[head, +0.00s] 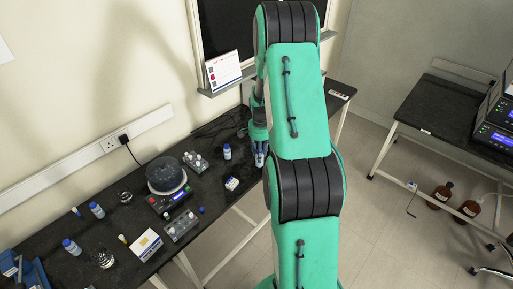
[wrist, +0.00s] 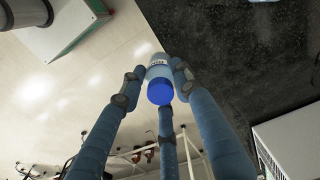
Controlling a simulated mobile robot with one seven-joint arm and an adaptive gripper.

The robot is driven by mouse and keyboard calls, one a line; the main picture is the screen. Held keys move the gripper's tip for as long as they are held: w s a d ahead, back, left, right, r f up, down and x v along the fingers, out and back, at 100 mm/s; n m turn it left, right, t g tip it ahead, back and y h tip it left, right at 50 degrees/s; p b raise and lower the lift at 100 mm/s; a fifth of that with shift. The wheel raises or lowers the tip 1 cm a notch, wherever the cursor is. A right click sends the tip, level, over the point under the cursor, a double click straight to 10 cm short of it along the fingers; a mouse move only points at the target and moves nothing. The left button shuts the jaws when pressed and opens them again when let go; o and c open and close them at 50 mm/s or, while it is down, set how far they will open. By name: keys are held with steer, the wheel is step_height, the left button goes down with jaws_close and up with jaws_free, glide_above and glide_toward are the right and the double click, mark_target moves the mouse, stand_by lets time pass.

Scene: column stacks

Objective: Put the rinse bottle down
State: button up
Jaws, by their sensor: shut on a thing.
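My gripper (wrist: 155,72) is shut on a small bottle with a blue cap (wrist: 160,92), a pale blue body and a white label too small to read; I take it as the rinse bottle. The fingers sit around its sides in the wrist view. In the head view my gripper (head: 260,158) is at the right part of the black bench (head: 215,185), by its front edge, partly hidden by my arm. Whether the bottle touches the bench cannot be told.
Similar blue-capped bottles stand on the bench, one (head: 227,152) just left of my gripper. A small white rack (head: 232,183) is close by at the front. A round-topped device (head: 167,177) and a vial block (head: 195,162) are further left. Floor lies beyond the front edge.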

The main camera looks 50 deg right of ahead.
step_height(320, 180, down, 7)
steer(key=shift+r, duration=0.1)
steer(key=shift+w+d, duration=0.1)
stand_by(0.5)
steer(key=w+d+f, duration=0.1)
steer(key=w+d, duration=0.9)
steer(key=w, duration=0.2)
steer(key=shift+f, duration=0.3)
steer(key=shift+f, duration=0.1)
steer(key=shift+f, duration=1.65)
steer(key=shift+f, duration=0.1)
steer(key=o, duration=1.2)
